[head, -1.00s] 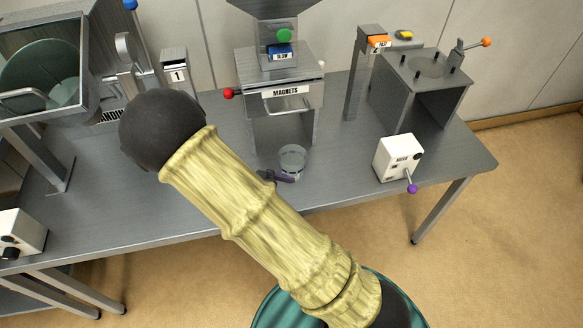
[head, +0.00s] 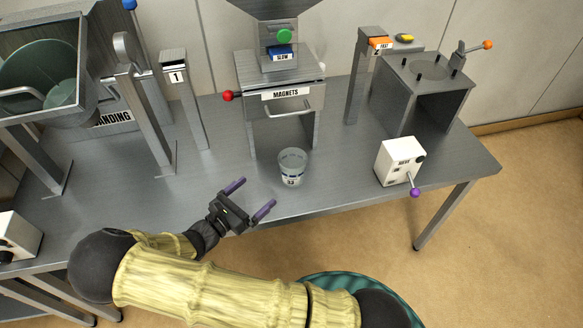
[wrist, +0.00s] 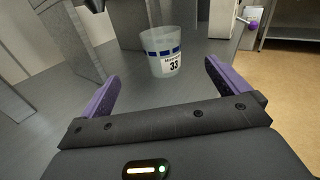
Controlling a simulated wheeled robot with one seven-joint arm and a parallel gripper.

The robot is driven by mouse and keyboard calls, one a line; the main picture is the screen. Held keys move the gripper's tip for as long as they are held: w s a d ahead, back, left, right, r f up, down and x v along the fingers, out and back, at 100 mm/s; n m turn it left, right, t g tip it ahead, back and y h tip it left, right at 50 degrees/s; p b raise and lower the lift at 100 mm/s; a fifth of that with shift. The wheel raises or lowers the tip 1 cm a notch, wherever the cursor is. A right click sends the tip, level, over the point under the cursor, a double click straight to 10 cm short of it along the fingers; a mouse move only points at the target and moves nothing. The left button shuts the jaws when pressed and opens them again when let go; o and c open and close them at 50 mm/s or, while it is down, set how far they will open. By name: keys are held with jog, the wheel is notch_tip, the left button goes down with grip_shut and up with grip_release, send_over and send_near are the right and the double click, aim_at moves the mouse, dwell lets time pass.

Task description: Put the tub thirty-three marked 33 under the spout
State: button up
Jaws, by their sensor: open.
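The tub marked 33 (head: 292,167) is a clear cup with a blue band and a white label. It stands upright on the grey table in front of the magnets unit (head: 286,94). In the wrist view the tub (wrist: 162,52) shows its 33 label, ahead of and between the purple fingers. My gripper (head: 249,198) is open and empty, to the left of and nearer than the tub, apart from it. In the wrist view my gripper's fingers (wrist: 163,88) are spread wide. No part is clearly marked as the spout.
A post marked 1 (head: 185,95) stands at left and a post marked 2 (head: 365,75) at right. A white box with a purple lever (head: 398,161) is right of the tub. A grey stand (head: 420,85) is behind that box. The table front between gripper and tub is clear.

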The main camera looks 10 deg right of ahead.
aim_at(292, 163)
jog(key=p+x, duration=0.1)
jog(key=x, duration=1)
jog(key=x, duration=0.5)
jog(key=shift+d+f+p, duration=0.15)
jog(key=shift+p, duration=0.15)
jog(key=shift+s, duration=0.1)
jog(key=shift+c, duration=0.2)
jog(key=c, duration=1)
jog(key=shift+c, duration=0.2)
notch_tip(292, 163, up, 10)
